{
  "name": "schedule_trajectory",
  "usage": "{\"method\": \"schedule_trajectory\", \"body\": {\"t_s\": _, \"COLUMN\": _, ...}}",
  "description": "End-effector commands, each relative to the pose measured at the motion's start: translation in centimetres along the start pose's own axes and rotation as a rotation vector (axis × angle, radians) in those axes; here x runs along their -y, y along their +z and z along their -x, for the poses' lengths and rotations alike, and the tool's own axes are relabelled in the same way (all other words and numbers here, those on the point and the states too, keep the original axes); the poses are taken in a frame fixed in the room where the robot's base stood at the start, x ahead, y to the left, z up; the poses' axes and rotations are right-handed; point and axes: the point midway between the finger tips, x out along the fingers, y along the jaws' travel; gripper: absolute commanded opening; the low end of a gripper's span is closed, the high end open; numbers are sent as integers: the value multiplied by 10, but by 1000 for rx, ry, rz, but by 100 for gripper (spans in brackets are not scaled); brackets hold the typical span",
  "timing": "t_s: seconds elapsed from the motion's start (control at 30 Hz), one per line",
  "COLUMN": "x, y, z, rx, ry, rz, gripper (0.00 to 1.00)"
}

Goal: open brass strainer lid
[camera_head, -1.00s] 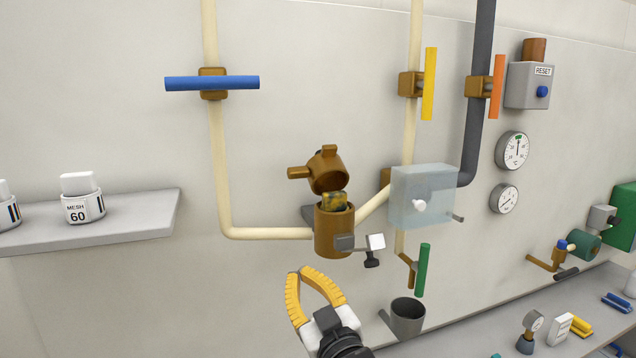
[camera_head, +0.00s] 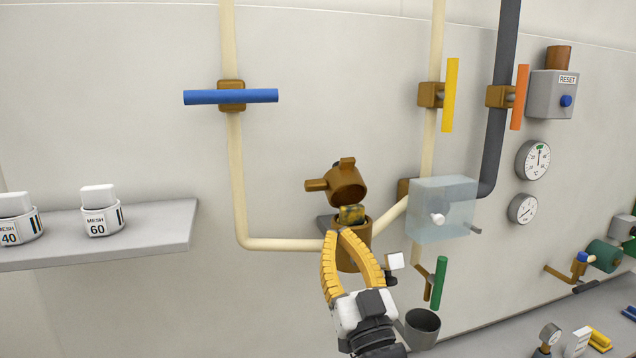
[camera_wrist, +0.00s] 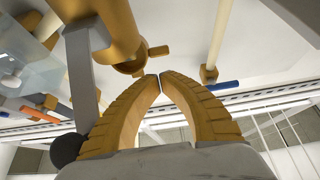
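The brass strainer's body (camera_head: 354,258) is fixed in the cream pipe, and its brass lid (camera_head: 346,186) stands swung up and tilted above it. A yellowish-brown basket (camera_head: 351,214) shows in the open mouth. The lid's handle (camera_head: 316,185) points left. My gripper (camera_head: 346,236) has yellow ribbed fingers and is in front of the strainer body, covering part of it. In the wrist view the fingertips (camera_wrist: 154,76) meet with nothing between them, just beside the lid rim (camera_wrist: 131,68). I cannot tell whether they touch the brass.
A clear box (camera_head: 441,208) with a white knob covers something right of the strainer. A green handle (camera_head: 440,283) and a grey cup (camera_head: 423,327) are below. The blue valve handle (camera_head: 231,96) is above left. A shelf (camera_head: 160,226) with mesh jars is at left.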

Motion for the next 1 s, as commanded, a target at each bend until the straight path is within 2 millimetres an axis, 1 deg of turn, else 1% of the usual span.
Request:
{"method": "schedule_trajectory", "body": {"t_s": 0.03, "x": 0, "y": -2, "z": -12, "rx": 0, "ry": 0, "rz": 0, "gripper": 0}}
{"method": "schedule_trajectory", "body": {"t_s": 0.3, "x": 0, "y": -2, "z": -71, "rx": 0, "ry": 0, "rz": 0, "gripper": 0}}
{"method": "schedule_trajectory", "body": {"t_s": 0.4, "x": 0, "y": -2, "z": -88, "rx": 0, "ry": 0, "rz": 0, "gripper": 0}}
{"method": "schedule_trajectory", "body": {"t_s": 0.5, "x": 0, "y": -1, "z": -101, "rx": 0, "ry": 0, "rz": 1, "gripper": 0}}
{"method": "schedule_trajectory", "body": {"t_s": 0.6, "x": 0, "y": -1, "z": -109, "rx": 0, "ry": 0, "rz": 1, "gripper": 0}}
{"method": "schedule_trajectory", "body": {"t_s": 0.7, "x": 0, "y": 0, "z": -113, "rx": 0, "ry": 0, "rz": 1, "gripper": 0}}
{"method": "schedule_trajectory", "body": {"t_s": 1.0, "x": 0, "y": 0, "z": -114, "rx": 0, "ry": 0, "rz": 1, "gripper": 0}}
